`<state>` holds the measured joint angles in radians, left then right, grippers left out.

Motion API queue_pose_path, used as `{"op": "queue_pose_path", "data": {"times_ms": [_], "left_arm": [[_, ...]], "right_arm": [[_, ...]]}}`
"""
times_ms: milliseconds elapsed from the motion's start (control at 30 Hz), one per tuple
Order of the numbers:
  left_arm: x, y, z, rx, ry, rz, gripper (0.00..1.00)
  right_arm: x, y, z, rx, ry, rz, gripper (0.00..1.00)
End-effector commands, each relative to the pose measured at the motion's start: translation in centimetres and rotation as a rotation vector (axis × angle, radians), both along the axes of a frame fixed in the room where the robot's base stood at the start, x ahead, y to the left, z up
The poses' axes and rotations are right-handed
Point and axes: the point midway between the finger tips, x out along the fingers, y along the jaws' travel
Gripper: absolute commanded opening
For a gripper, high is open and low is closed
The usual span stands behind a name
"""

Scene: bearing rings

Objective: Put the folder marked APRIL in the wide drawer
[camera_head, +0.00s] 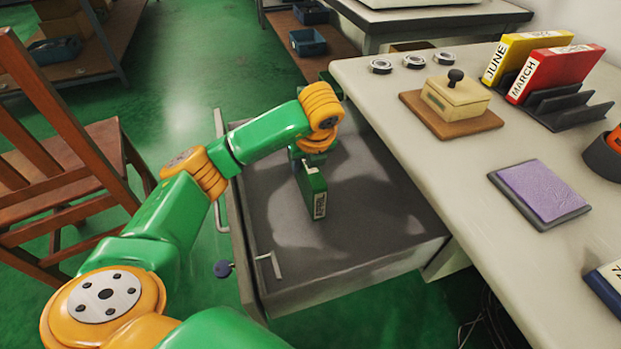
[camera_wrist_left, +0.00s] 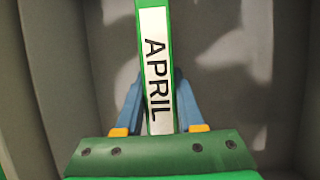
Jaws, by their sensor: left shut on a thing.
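The green folder (camera_head: 313,192) has a white label that reads APRIL in the left wrist view (camera_wrist_left: 158,65). It is upright, label edge showing, within the outline of the open grey wide drawer (camera_head: 375,275). I cannot tell whether its lower end touches the drawer floor. My left gripper (camera_head: 305,162) is above the drawer, shut on the folder; its blue fingers (camera_wrist_left: 155,100) flank the folder in the wrist view. My right gripper is not in view.
The desk (camera_head: 440,170) carries a yellow JUNE folder (camera_head: 520,55) and a red MARCH folder (camera_head: 555,72) in a dark rack (camera_head: 570,108), a stamp box (camera_head: 455,100) and a purple pad (camera_head: 540,188). A wooden chair (camera_head: 70,185) stands left of the drawer. Bare drawer floor surrounds the folder.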

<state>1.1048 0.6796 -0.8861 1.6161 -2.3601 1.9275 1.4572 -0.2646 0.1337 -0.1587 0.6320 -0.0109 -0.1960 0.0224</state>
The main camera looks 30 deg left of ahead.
Motion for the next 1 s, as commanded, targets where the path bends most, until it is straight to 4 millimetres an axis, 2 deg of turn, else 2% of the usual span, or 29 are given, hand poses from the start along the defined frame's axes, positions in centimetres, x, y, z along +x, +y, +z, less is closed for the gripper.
{"op": "queue_pose_path", "data": {"times_ms": [33,133,367,400,500,833,933,1000], "left_arm": [[-0.1,0.0,-1.1,0.0,0.003,0.0,0.0],[-0.1,0.0,-2.7,0.0,0.002,-0.001,0.0],[0.0,0.0,-2.7,0.0,0.0,-0.002,0.0],[0.0,0.0,-2.8,-0.001,0.001,-0.002,0.4],[0.0,0.0,-2.7,-0.001,0.001,-0.002,0.67],[0.0,0.0,-2.4,-0.001,0.0,-0.004,0.67],[-0.3,-0.5,-1.0,-0.002,-0.003,-0.005,0.67],[-0.7,-1.0,0.7,-0.002,-0.005,-0.006,0.67]], "right_arm": [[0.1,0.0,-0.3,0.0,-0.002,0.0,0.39],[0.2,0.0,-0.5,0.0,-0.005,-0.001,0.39],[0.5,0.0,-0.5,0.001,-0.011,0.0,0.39],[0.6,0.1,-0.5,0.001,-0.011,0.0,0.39],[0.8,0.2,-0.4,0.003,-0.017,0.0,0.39],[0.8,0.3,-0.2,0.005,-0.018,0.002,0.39],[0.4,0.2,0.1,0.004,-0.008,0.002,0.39],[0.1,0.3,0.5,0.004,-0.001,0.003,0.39]]}}
